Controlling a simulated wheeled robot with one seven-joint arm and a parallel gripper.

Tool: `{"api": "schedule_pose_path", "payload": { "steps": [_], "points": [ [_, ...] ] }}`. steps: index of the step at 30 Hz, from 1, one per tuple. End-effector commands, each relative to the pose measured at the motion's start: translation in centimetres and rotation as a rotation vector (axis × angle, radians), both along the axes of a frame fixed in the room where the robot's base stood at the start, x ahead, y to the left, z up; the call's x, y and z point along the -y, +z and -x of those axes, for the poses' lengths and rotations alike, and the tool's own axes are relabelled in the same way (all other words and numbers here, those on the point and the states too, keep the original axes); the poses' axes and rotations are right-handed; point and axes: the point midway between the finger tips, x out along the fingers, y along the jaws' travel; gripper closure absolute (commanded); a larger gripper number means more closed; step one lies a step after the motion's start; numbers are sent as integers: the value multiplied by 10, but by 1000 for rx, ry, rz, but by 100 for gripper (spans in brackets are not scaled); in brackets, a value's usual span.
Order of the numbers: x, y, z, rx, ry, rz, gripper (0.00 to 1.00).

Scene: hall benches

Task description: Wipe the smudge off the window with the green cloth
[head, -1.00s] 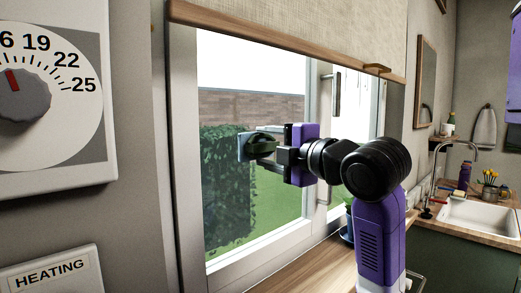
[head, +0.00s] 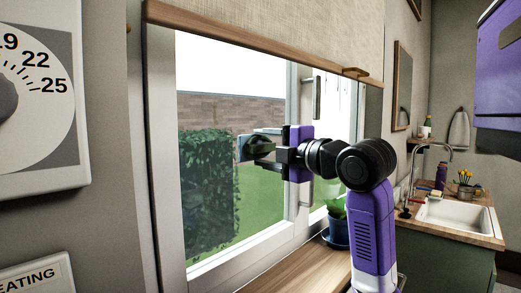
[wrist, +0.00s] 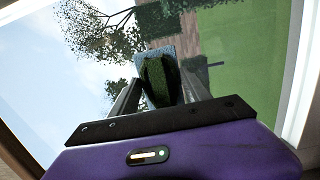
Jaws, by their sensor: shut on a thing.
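My gripper (head: 264,153) is in front of the window (head: 262,205) and shut on a dark green cloth (head: 262,143). The cloth also shows between the fingers in the wrist view (wrist: 153,84). A flat blue-grey patch (head: 243,149) lies directly beyond the cloth, at the glass side; it shows behind the cloth in the wrist view (wrist: 166,52). I cannot tell whether it is part of what I hold or a mark on the glass. I cannot tell whether the cloth touches the pane. No other smudge can be made out.
A blind with a wooden bar (head: 250,42) hangs over the window top. A wooden sill (head: 300,268) runs below, with a potted plant (head: 336,222) on it. A heating dial (head: 45,95) is on the left wall. A sink (head: 455,216) stands at the right.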

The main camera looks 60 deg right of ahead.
Motion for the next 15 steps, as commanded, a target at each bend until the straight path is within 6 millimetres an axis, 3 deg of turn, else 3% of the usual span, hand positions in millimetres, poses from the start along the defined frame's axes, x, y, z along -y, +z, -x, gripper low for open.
{"api": "schedule_pose_path", "payload": {
  "steps": [15],
  "points": [
    [32,0,10,1,0,-1,77]
  ]
}}
